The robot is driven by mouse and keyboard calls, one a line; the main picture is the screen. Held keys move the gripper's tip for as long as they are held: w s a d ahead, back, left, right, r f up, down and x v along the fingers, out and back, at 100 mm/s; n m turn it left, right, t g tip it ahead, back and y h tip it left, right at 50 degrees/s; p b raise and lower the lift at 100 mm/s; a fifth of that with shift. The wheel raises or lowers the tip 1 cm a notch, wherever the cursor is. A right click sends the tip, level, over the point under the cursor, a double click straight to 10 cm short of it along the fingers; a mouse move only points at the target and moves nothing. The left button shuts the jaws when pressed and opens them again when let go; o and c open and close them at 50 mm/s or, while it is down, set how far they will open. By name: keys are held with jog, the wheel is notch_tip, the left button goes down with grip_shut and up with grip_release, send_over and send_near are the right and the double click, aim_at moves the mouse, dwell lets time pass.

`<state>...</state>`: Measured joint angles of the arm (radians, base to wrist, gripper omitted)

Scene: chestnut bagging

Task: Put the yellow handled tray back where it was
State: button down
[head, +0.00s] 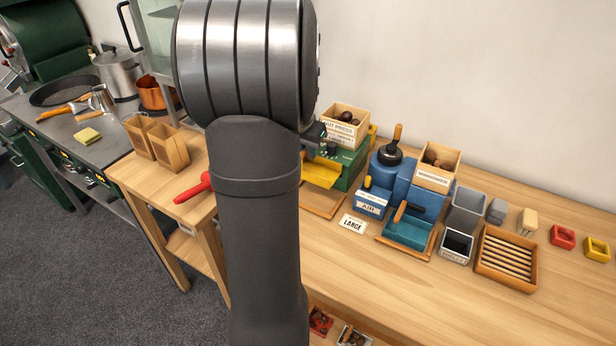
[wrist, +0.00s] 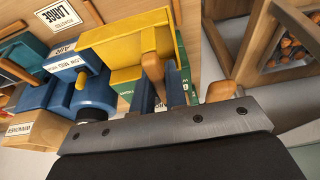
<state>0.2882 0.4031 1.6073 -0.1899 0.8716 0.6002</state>
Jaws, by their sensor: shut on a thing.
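The yellow tray (head: 321,172) sits at the front of the green machine (head: 350,168), above a wooden-edged base (head: 322,200). In the wrist view the yellow tray (wrist: 118,50) fills the upper middle, and its wooden handle (wrist: 150,52) points toward my gripper. My gripper (wrist: 160,88) is shut on that handle. In the head view my arm hides most of the gripper and the handle. I cannot tell whether the tray touches the machine or its base.
A blue machine (head: 390,178) with a teal tray (head: 405,232) stands to the right. A "LARGE" card (head: 352,224) lies between the machines. A slatted wooden tray (head: 506,258) and small bins lie farther right. Wooden boxes (head: 170,150) and a red handle (head: 193,189) are at left.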

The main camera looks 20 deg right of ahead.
notch_tip(320, 180, down, 9)
jog(key=shift+r, duration=0.1)
dwell(0.3)
jog(key=c, duration=1.5)
grip_release()
jog(key=shift+o, duration=0.2)
jog(key=v, duration=1.2)
